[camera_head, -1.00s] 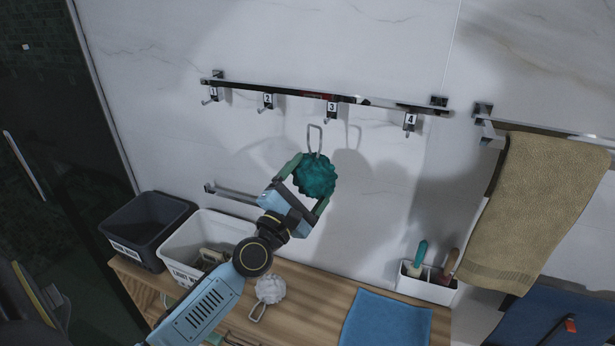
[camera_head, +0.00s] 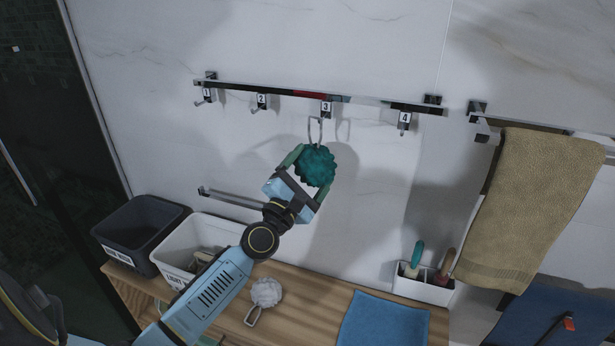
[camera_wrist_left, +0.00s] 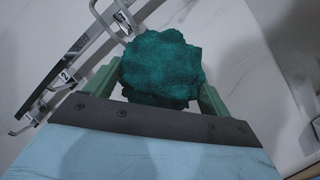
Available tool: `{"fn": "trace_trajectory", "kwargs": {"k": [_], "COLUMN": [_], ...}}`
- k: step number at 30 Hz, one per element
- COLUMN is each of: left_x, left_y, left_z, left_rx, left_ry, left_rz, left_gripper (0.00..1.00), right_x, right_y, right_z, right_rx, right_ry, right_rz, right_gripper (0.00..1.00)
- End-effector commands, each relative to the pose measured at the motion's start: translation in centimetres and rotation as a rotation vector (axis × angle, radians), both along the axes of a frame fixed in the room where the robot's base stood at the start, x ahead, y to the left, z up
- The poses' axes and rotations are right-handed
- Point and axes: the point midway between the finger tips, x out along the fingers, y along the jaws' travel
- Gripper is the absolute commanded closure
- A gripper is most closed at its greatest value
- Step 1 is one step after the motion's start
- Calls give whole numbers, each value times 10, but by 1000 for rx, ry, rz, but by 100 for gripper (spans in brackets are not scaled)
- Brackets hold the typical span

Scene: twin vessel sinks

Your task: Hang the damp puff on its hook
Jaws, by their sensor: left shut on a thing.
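A dark teal puff (camera_head: 316,166) is held between the fingers of my left gripper (camera_head: 308,175), in front of the wall. Its pale loop (camera_head: 314,131) stands up from its top, just below hook 3 (camera_head: 325,109) in the head view. I cannot tell whether the loop touches the hook. In the left wrist view the puff (camera_wrist_left: 160,65) fills the space between the green fingers, with the loop (camera_wrist_left: 122,22) beyond it near the rail. The rail (camera_head: 290,94) carries hook 1 (camera_head: 206,96), hook 2 (camera_head: 261,102) and hook 4 (camera_head: 404,120), all bare. My right gripper is not in view.
A white puff (camera_head: 266,292) with a loop lies on the wooden counter (camera_head: 300,307). A dark bin (camera_head: 140,222) and a white bin (camera_head: 208,240) stand left. A blue cloth (camera_head: 384,322), a white holder (camera_head: 426,290) and a hanging tan towel (camera_head: 530,200) are right.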

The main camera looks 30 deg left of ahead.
Motion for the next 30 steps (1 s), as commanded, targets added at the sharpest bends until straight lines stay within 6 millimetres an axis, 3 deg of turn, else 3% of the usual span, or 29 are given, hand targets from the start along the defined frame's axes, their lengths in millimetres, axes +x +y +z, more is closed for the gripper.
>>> {"fn": "trace_trajectory", "kwargs": {"k": [18, 30], "left_x": [36, 48], "left_y": [9, 12], "left_z": [-3, -12], "left_rx": [2, 0], "left_ry": [-1, -1], "left_rz": [0, 1], "left_gripper": [39, 39], "right_x": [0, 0], "right_y": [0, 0], "right_z": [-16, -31], "right_rx": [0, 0], "right_ry": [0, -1], "right_rz": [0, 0], "right_gripper": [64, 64]}}
